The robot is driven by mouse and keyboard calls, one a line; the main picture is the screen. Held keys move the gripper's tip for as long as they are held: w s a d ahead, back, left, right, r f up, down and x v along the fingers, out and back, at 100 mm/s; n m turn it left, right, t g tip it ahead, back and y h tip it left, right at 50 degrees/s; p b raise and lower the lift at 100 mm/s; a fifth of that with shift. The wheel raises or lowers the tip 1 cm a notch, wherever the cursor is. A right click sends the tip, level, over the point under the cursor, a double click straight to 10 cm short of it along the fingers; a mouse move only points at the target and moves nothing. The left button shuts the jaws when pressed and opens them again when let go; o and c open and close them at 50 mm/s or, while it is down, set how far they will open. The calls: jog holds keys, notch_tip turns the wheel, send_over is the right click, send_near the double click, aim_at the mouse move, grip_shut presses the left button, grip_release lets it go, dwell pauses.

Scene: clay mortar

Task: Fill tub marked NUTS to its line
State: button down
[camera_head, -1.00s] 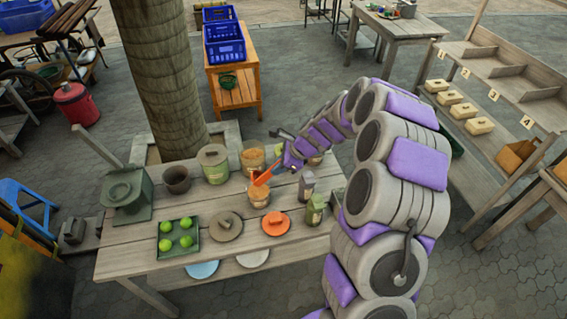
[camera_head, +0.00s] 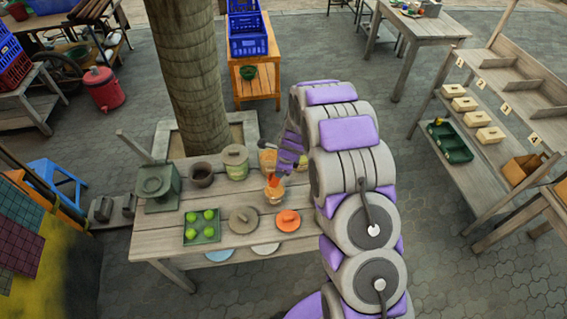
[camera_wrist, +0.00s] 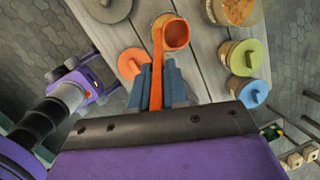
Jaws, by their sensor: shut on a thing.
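My gripper (camera_wrist: 158,88) is shut on the handle of an orange scoop (camera_wrist: 157,60). The head view shows the scoop (camera_head: 272,175) at the mouth of this front tub (camera_head: 275,192). Another tub (camera_head: 267,162) with brownish contents stands behind it, and it appears large in the wrist view (camera_wrist: 236,12). An orange lid (camera_head: 288,220) lies in front. No NUTS marking or fill line is legible.
On the table (camera_head: 160,245) are a tray (camera_head: 188,241) of green fruit, a grey lid (camera_head: 243,219), a dark pot (camera_head: 201,175), a lidded green canister (camera_head: 235,163) and a green mill (camera_head: 158,186). A tree trunk (camera_head: 188,70) rises behind.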

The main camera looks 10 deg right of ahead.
jog(key=p, duration=0.3)
jog(key=shift+w+a+r+h, duration=0.15)
jog(key=shift+a+r+h, duration=0.15)
jog(key=shift+r, duration=0.1)
jog(key=p, duration=0.2)
jog(key=shift+a+p, duration=0.3)
jog(key=shift+a, duration=0.05)
jog(key=shift+w+a+f+h, duration=0.1)
jog(key=shift+w+a+h, duration=0.2)
jog(key=shift+h, duration=0.1)
jog(key=shift+a+g+h+b, duration=0.3)
jog(key=shift+a+h+b, duration=0.1)
jog(key=shift+a+b, duration=0.2)
